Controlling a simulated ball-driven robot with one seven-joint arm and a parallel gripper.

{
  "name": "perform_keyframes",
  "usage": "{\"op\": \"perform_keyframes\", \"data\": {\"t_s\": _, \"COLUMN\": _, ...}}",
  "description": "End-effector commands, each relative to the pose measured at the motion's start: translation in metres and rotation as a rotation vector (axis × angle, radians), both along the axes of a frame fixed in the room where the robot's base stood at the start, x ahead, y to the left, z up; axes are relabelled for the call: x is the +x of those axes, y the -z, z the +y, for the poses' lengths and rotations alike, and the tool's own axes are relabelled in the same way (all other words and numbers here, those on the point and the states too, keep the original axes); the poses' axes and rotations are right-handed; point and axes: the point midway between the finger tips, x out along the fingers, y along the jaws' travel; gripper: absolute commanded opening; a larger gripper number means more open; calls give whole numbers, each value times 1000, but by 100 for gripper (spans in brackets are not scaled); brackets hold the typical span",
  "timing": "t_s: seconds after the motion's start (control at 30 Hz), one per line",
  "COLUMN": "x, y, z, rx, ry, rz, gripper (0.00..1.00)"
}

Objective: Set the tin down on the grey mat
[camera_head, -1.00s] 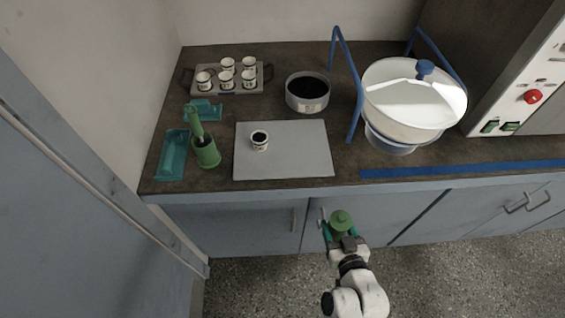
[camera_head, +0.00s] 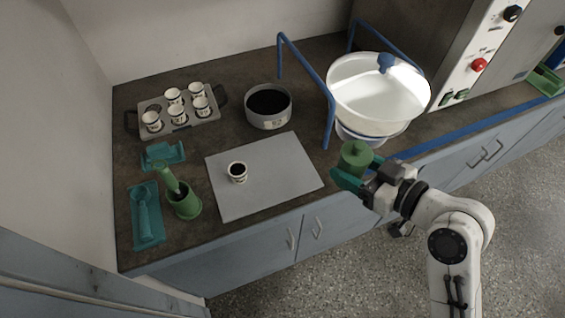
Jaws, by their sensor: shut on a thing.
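The tin is a green lidded canister (camera_head: 355,157) with a knob on top. My gripper (camera_head: 352,176) is shut on it, with teal fingers around its body. The tin looks upright, at the counter's front edge below the white sieve bowl; its height above the counter is hard to tell. The grey mat (camera_head: 275,185) lies flat on the counter, to the left of the tin. A small white cup (camera_head: 237,171) with dark contents stands on the mat's left part. The rest of the mat is bare.
A round pan (camera_head: 268,124) with dark contents stands behind the mat. A blue-framed shaker with a white bowl (camera_head: 352,98) is behind the tin. A green mortar (camera_head: 184,205), a teal tray (camera_head: 135,225) and a tray of cups (camera_head: 182,128) are at left.

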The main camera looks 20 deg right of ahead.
Motion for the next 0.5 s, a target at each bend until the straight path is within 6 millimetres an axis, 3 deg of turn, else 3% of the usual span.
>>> {"op": "perform_keyframes", "data": {"t_s": 0.1, "x": -6, "y": -12, "z": 3, "rx": 0, "ry": -30, "rz": 0, "gripper": 24}}
{"op": "perform_keyframes", "data": {"t_s": 0.2, "x": -1, "y": -10, "z": 7, "rx": 1, "ry": -42, "rz": -1, "gripper": 24}}
{"op": "perform_keyframes", "data": {"t_s": 0.5, "x": 54, "y": 13, "z": 33, "rx": 2, "ry": -43, "rz": 2, "gripper": 24}}
